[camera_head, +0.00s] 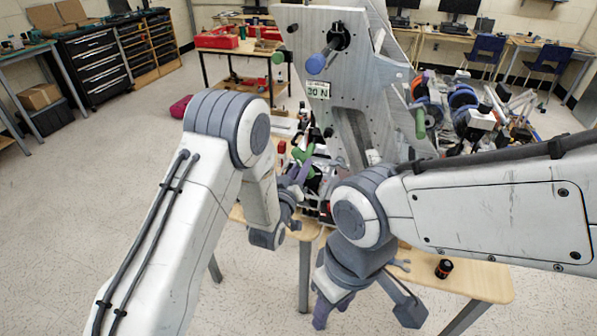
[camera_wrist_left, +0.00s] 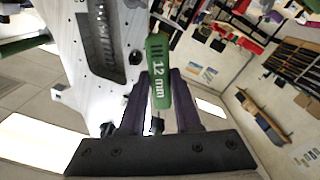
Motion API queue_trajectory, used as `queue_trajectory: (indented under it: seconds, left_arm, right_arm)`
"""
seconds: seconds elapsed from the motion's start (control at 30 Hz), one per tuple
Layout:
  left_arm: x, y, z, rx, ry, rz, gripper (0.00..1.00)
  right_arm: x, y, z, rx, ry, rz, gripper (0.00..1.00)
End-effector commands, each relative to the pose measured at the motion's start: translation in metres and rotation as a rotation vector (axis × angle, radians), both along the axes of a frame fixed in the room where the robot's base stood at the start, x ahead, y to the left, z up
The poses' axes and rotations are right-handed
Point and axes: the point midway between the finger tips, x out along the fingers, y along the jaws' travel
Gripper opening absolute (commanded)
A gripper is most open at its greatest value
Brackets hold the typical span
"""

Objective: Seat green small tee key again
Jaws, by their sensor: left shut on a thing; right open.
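The green small tee key (camera_wrist_left: 157,75), marked 12 mm, is between the purple fingers of my left gripper (camera_wrist_left: 158,115) in the left wrist view. The gripper is shut on its green handle. In the head view the green key (camera_head: 303,153) shows small at my left gripper (camera_head: 297,172), in front of the grey metal panel (camera_head: 300,40). The key's far end and any socket for it are hidden or too small to tell. My right gripper (camera_head: 368,308) is open and empty, lower down in front of the table edge.
A blue-handled tool (camera_head: 318,63) sticks out of the panel above a 30 N label (camera_head: 318,90). A green handle (camera_head: 419,122) is at the panel's right edge. A black cylinder (camera_head: 444,268) stands on the wooden table (camera_head: 485,283). Clutter fills the right side behind my right arm.

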Motion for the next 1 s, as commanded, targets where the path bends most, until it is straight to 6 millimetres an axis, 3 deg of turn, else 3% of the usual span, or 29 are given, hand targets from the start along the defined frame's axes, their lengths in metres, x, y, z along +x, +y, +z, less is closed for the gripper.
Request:
queue_trajectory:
  seconds: [1.0]
  left_arm:
    - [0.0013, -0.0004, 0.0004, 0.0, 0.0, 0.0, 0.0]
  right_arm:
    - [0.0, 0.0, -0.0055, 0.0, 0.0, 0.0, 0.45]
